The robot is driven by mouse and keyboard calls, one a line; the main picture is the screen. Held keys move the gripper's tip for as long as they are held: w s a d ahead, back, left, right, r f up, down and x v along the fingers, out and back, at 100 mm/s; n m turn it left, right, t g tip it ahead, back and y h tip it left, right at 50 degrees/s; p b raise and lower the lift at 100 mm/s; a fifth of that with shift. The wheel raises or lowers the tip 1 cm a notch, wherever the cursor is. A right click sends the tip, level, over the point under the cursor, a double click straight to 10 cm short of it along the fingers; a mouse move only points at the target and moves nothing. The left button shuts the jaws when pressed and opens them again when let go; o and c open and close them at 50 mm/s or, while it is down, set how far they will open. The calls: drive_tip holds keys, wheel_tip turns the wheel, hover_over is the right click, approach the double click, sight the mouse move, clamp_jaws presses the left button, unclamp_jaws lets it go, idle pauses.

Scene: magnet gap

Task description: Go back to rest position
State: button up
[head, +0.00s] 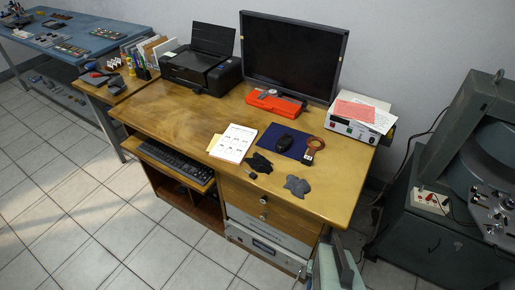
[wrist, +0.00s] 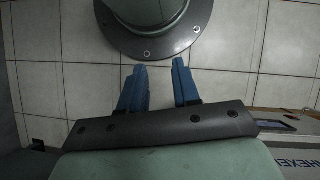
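My gripper (wrist: 159,68) shows in the wrist view with its two blue fingers apart. Nothing is between the fingers; bare floor tiles (wrist: 85,85) show through the gap. The fingers point toward the round foot of my own base at the top of that view. In the head view, a grey-green part of my arm shows at the bottom edge, in front of the desk's right end. The fingers cannot be made out there.
A large green machine (head: 440,235) stands at right. A lettered pale panel (wrist: 302,157) shows at the wrist view's lower right. Floor at left is clear.

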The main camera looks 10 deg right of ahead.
drive_tip(key=a+f+n+g+h, duration=0.1)
drive_tip(key=a+n+h, duration=0.2)
drive_tip(key=a, duration=1)
drive_tip(key=shift+s+f+n+g, duration=0.3)
drive_tip(key=shift+n+g, duration=0.1)
drive_tip(key=shift+n, duration=1.4)
